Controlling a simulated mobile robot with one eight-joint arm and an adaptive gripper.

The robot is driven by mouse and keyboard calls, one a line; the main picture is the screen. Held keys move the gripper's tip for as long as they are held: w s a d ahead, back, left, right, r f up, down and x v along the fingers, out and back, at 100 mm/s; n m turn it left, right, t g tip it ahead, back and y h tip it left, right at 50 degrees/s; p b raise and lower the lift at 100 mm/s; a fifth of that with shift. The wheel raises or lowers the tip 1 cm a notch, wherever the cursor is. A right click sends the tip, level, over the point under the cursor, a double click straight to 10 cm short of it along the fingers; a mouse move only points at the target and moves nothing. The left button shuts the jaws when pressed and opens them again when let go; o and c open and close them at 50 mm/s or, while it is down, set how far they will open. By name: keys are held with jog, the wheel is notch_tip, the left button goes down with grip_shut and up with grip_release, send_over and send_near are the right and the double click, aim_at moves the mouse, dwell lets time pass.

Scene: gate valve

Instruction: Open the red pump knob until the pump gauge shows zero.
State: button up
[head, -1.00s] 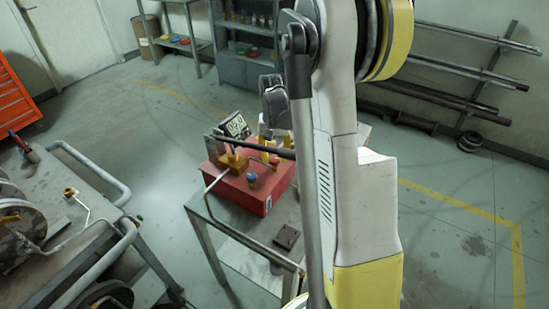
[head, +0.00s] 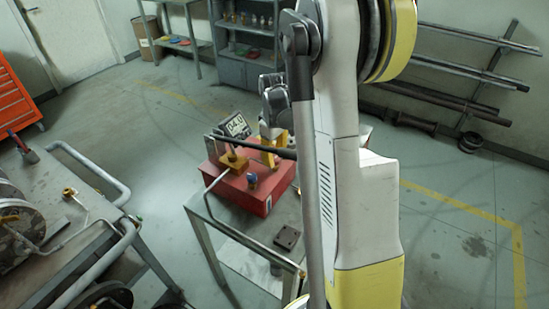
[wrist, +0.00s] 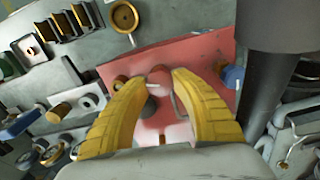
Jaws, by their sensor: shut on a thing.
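The red pump box (head: 262,202) sits on a small metal table, and it also shows in the wrist view (wrist: 195,58). Its gauge (head: 236,124) has a small display that seems to read 04.0. My gripper (head: 272,146) points down over the back of the pump. In the wrist view my gripper (wrist: 158,80) has its two yellow fingers shut on the red knob (wrist: 160,75). The knob is hidden in the head view. A blue knob (head: 252,180) stands nearer the front of the pump; the wrist view shows it on the right (wrist: 231,76).
A black pump lever (head: 262,148) runs beside my fingers and is large in the wrist view (wrist: 279,70). A dark square plate (head: 288,237) lies on the metal table. A cart with pipework (head: 80,225) stands left. Floor between them is clear.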

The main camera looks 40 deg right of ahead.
jog(key=n, duration=0.5)
jog(key=shift+n, duration=0.3)
dwell(0.4)
jog(key=o, duration=1.2)
